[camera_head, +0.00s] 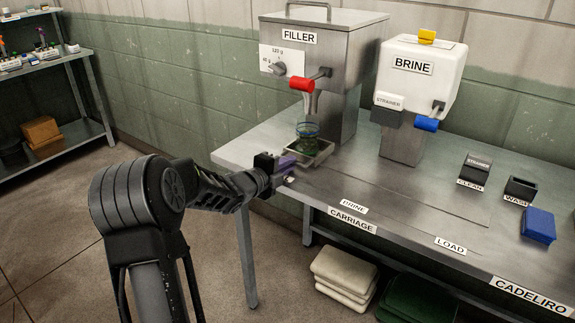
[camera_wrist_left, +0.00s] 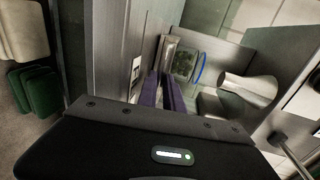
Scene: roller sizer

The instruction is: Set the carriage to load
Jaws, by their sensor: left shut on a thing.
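The carriage (camera_head: 322,154) is a small metal tray at the left end of the metal table, under the filler (camera_head: 320,60). A clear jar with a blue rim and dark green contents (camera_head: 307,139) stands in it. The LOAD label (camera_head: 450,245) is far to the right on the front edge. My left gripper (camera_head: 290,164), with purple fingers, is at the table's left front beside the carriage and shut on its front part. The fingers (camera_wrist_left: 165,90) and the jar (camera_wrist_left: 185,62) also show in the left wrist view; the exact grip is partly hidden. My right gripper is not in view.
A BRINE label (camera_head: 354,207) sits between the carriage and LOAD. The brine tank (camera_head: 420,75) stands behind the table's middle. The front strip is clear.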

